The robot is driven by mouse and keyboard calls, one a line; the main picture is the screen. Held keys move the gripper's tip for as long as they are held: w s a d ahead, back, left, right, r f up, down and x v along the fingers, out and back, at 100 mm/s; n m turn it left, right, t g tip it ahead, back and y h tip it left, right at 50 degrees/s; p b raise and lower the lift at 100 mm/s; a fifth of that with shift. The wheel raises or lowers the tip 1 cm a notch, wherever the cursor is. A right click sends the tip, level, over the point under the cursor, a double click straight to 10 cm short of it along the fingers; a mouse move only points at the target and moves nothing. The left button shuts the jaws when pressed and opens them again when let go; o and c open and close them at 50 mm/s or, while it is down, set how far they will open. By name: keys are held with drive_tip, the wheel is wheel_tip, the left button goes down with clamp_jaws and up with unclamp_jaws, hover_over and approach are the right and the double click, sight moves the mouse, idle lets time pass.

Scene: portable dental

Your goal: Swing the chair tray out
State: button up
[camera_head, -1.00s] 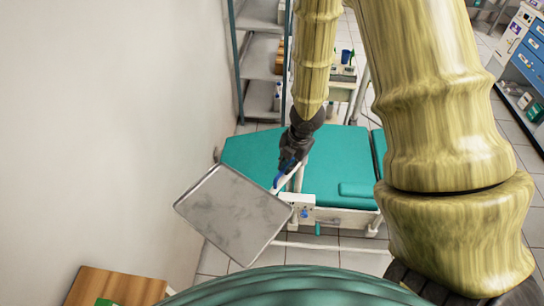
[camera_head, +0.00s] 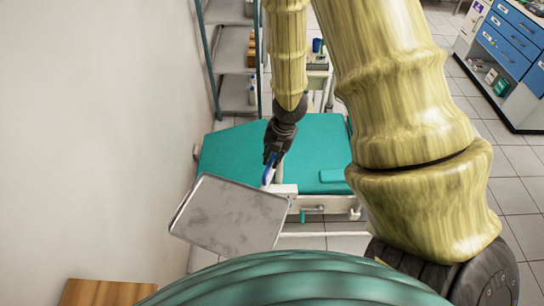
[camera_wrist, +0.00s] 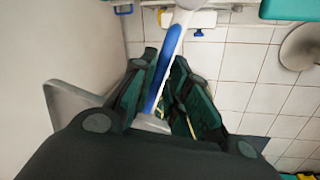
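The chair tray (camera_head: 230,217) is a grey rectangular metal plate at the lower left of the head view, left of the front end of the teal dental chair (camera_head: 310,150). A white arm with a blue handle (camera_head: 268,171) stands at its upper right corner. The handle also shows in the wrist view (camera_wrist: 166,62). My gripper (camera_head: 273,155) reaches down to it. In the wrist view, the fingers (camera_wrist: 163,75) lie close on both sides of the blue grip and look shut on it. The fingertip contact is partly hidden.
A white wall (camera_head: 90,130) runs close along the left of the tray. A wooden top (camera_head: 105,292) is at the lower left. A shelf rack (camera_head: 232,60) stands behind the chair. Blue-drawered cabinets (camera_head: 510,45) are at the upper right. Tiled floor is free at right.

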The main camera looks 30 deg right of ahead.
drive_tip(key=shift+o, duration=1.1)
drive_tip(key=shift+s, duration=0.1)
drive_tip(key=shift+s+d+r, duration=0.1)
drive_tip(key=shift+s+r, duration=0.05)
drive_tip(key=shift+r, duration=0.7)
drive_tip(key=shift+s+d+r, duration=0.1)
drive_tip(key=shift+s+r, duration=0.05)
drive_tip(key=shift+r, duration=0.65)
wheel_tip(320, 180, up, 8)
drive_tip(key=s+d, duration=0.1)
drive_tip(key=shift+r, duration=0.2)
drive_tip(key=shift+s, duration=0.1)
